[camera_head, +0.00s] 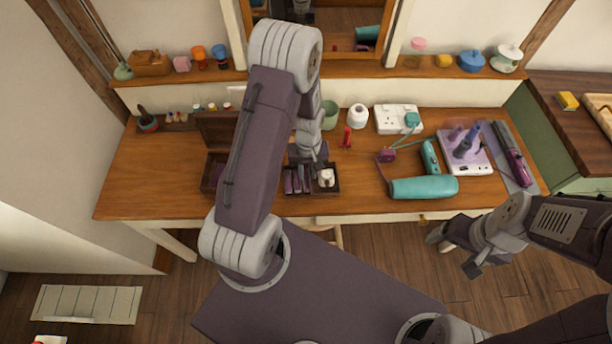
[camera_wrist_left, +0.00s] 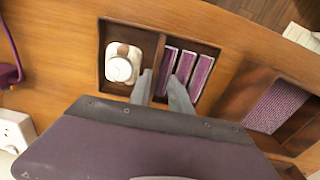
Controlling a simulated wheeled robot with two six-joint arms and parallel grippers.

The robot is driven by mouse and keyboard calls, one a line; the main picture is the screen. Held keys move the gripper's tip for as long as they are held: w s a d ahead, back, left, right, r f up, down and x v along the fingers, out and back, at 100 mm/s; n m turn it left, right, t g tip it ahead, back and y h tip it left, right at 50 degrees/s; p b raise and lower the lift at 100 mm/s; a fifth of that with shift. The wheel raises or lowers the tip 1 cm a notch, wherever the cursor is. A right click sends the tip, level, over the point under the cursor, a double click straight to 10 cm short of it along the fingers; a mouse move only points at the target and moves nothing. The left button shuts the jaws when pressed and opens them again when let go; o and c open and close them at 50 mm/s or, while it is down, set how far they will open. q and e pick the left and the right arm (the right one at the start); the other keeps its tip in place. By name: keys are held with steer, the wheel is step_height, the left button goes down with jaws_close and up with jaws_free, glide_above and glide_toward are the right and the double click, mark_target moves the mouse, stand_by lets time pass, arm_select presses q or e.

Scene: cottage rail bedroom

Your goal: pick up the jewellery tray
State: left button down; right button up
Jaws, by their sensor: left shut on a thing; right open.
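The jewellery tray (camera_head: 313,193) is a small dark wooden tray with compartments, near the front edge of the wooden dressing table. It holds several purple bars on one side and a white round-topped item on the other, and also shows in the left wrist view (camera_wrist_left: 160,32). My left gripper (camera_head: 311,170) reaches down to it from behind. In the left wrist view its fingers (camera_wrist_left: 163,84) are shut on the tray, near the divider; the exact contact is hard to see. My right gripper (camera_head: 456,252) is open and empty, in front of the table at the right.
An open-lidded wooden box (camera_head: 213,172) stands close left of the tray. A teal cylinder (camera_head: 423,188), a teal dryer (camera_head: 430,158), a red item (camera_head: 347,138) and a white socket block (camera_head: 397,119) lie to the right. A shelf (camera_head: 340,72) runs behind.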

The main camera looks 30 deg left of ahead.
mark_target(308, 178)
arm_select(q)
steer(key=shift+r, duration=0.5)
steer(key=r, duration=0.3)
steer(key=shift+s+d+r, duration=0.2)
steer(key=shift+r, duration=0.05)
steer(key=s+d+r, duration=0.6)
steer(key=s+d, duration=0.1)
steer(key=d, duration=0.1)
steer(key=shift+s+d+r+p, duration=0.15)
steer(key=shift+d+r+p, duration=0.05)
steer(key=shift+r+p, duration=0.15)
